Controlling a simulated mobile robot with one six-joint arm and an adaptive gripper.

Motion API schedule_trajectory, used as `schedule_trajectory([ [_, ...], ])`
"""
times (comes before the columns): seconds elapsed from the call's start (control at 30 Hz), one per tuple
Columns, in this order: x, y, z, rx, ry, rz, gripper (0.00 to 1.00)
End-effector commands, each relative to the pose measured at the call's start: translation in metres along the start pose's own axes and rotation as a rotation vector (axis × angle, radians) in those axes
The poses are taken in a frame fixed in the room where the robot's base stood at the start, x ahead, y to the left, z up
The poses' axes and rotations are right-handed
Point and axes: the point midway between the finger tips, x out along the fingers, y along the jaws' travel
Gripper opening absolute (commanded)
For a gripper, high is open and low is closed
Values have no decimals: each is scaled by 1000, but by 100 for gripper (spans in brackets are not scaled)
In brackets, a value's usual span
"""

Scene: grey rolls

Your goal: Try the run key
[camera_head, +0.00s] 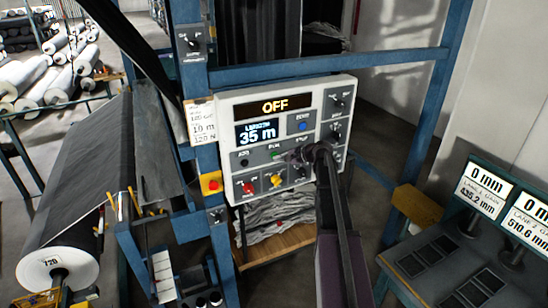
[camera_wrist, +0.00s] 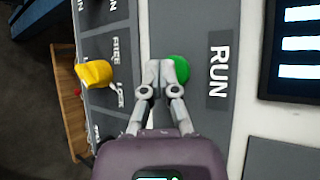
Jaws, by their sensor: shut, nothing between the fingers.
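The control panel (camera_head: 227,110) stands upright on a blue frame in the head view. Its upper display (camera_head: 275,106) reads OFF and the screen (camera_head: 256,133) below reads LENGTH 35 m. In the wrist view the green run key (camera_wrist: 180,68) sits beside the RUN label (camera_wrist: 219,71). My gripper (camera_wrist: 166,66) is shut and empty, its fingertips over the left part of the green key. I cannot tell whether they touch it. In the head view my gripper (camera_head: 298,156) is at the panel's lower middle, and my arm hides part of the panel's lower right.
A yellow knob (camera_wrist: 93,73) is left of my fingertips in the wrist view. A red knob (camera_head: 249,188) is on the panel's lower left. A fabric roll (camera_head: 62,267) is at left. A desk with two displays reading 0 mm (camera_head: 484,191) is at right.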

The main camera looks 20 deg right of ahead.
Motion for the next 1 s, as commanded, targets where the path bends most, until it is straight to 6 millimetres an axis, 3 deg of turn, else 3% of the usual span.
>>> schedule_trajectory([
  [1.0, 6, -4, -4, 0, 0, 0, 0],
])
